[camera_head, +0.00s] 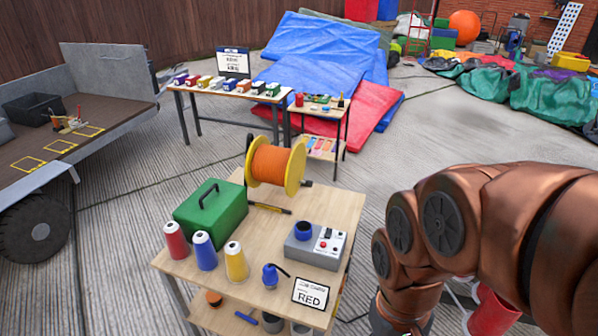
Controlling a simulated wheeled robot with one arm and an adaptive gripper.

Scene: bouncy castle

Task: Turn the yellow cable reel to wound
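The yellow cable reel (295,168), with yellow flanges and orange cable wrapped around its drum, stands at the back edge of a light wooden table (330,205). A black support shows at its left side and a small dark part at its lower right, perhaps a handle. How far the cable is wound cannot be read for sure. My copper-coloured arm fills the right side of the picture, to the right of the table and apart from the reel. My gripper is not in view; the arm runs out at the bottom edge.
On the table are a green case (212,212), red, blue and yellow cones, a grey box (318,246) with buttons, a blue item (270,276) and a "RED" sign (310,293). A trailer (70,130) stands left. More tables stand behind; open floor lies right of the reel.

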